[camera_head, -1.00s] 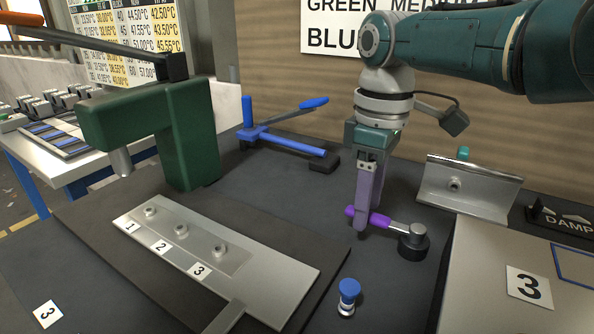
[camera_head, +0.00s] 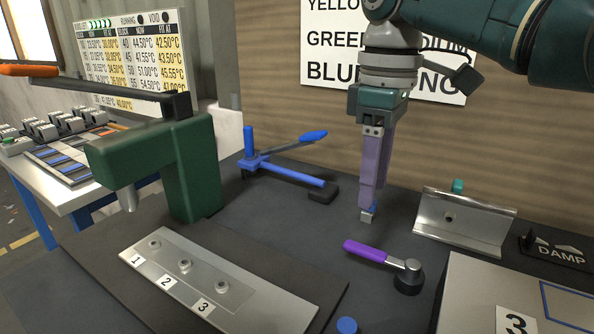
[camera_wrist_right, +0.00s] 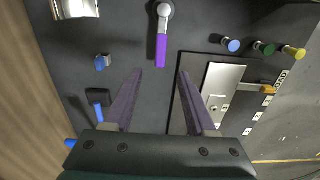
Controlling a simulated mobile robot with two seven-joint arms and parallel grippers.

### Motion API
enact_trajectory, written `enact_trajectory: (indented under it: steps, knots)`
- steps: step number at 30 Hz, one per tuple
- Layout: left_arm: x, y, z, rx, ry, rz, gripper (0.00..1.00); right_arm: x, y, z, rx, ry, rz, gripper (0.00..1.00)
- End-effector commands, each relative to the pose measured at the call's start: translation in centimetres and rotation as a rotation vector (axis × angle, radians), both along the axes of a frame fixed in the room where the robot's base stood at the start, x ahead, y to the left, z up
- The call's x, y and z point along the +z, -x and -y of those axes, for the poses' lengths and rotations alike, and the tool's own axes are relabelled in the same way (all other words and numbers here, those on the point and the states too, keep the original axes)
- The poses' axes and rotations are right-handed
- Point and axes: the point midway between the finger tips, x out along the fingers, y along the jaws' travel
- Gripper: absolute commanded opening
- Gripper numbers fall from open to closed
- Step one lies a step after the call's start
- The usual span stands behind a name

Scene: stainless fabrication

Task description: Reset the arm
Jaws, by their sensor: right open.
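My right gripper (camera_head: 371,208) has purple fingers and hangs above the dark bench. In the right wrist view the gripper (camera_wrist_right: 160,76) is open with nothing between its fingers. A lever with a purple handle (camera_head: 366,251) and a dark round base (camera_head: 408,281) lies below and in front of it, apart from the fingers. The purple handle (camera_wrist_right: 161,50) shows beyond the fingertips in the wrist view. A green press (camera_head: 190,165) with a dark arm and orange grip stands at left. Which arm the task names is unclear. My left gripper is out of view.
A blue clamp (camera_head: 285,172) stands behind. A steel bracket (camera_head: 465,220) is right of the gripper. A numbered plate (camera_head: 215,283) lies at front left. A blue knob (camera_head: 347,325) is at the front edge. A small blue-ended piece (camera_wrist_right: 101,62) lies on the bench.

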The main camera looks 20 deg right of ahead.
Motion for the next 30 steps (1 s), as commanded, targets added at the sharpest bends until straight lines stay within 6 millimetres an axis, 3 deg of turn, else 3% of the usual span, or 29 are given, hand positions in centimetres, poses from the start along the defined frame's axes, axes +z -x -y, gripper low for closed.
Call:
enact_trajectory:
  steps: [8,13,18,21,27,30]
  knots:
    - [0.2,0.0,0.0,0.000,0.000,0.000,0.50,-0.3,0.2,-0.2,0.003,0.000,0.000,0.56]
    - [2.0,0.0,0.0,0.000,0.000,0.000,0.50,-2.5,2.2,-2.3,0.018,-0.003,0.014,0.56]
    - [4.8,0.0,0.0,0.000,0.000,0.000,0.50,-5.1,7.3,-5.4,-0.015,-0.040,0.067,0.56]
    - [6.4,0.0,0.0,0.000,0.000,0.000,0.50,-5.5,10.9,-6.7,-0.070,-0.069,0.106,0.56]
    - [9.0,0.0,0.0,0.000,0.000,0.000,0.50,-3.7,18.0,-7.2,-0.235,-0.112,0.183,0.56]
    - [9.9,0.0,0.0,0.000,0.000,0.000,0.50,-2.2,20.6,-6.7,-0.312,-0.118,0.215,0.56]
